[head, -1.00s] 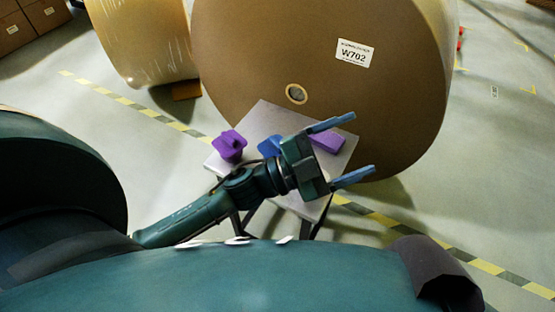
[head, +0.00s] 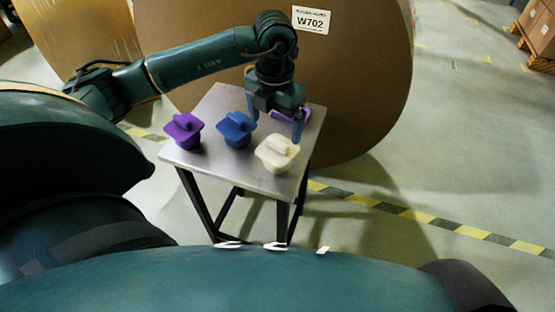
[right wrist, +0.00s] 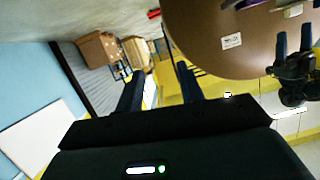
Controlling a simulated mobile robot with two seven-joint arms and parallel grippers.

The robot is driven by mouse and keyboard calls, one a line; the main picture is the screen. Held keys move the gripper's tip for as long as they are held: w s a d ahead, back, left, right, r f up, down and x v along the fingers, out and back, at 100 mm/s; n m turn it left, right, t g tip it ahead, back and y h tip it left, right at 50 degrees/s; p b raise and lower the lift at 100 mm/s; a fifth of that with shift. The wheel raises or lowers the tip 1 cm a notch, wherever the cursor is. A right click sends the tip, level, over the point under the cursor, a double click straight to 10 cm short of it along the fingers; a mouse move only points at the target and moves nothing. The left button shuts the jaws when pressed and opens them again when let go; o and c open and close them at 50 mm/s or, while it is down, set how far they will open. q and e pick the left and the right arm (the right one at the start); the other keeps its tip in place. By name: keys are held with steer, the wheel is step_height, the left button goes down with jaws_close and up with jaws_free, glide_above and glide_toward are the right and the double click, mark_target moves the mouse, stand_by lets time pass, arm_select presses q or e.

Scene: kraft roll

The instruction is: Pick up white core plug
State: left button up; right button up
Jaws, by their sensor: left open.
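The white core plug (head: 277,153) sits on a small grey table (head: 212,158), near its front right side in the head view. My left gripper (head: 275,120) points down just behind the white plug, with its fingers apart and nothing seen between them. The left gripper also shows at the right of the right wrist view (right wrist: 294,42). My right gripper (right wrist: 160,85) shows in its own wrist view with fingers apart and empty, away from the table.
A purple plug (head: 184,132) and a blue plug (head: 237,130) stand left of the white one. A purple block (head: 290,115) lies partly hidden behind my left gripper. A large brown roll (head: 365,90) labelled W702 stands close behind the table. Floor to the right is open.

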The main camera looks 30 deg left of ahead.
mark_target(278, 142)
arm_select(q)
steer(key=f, duration=0.9)
steer(key=shift+d+b, duration=0.4)
steer(key=shift+r, duration=0.1)
steer(key=shift+c, duration=0.2)
steer(key=c, duration=0.8)
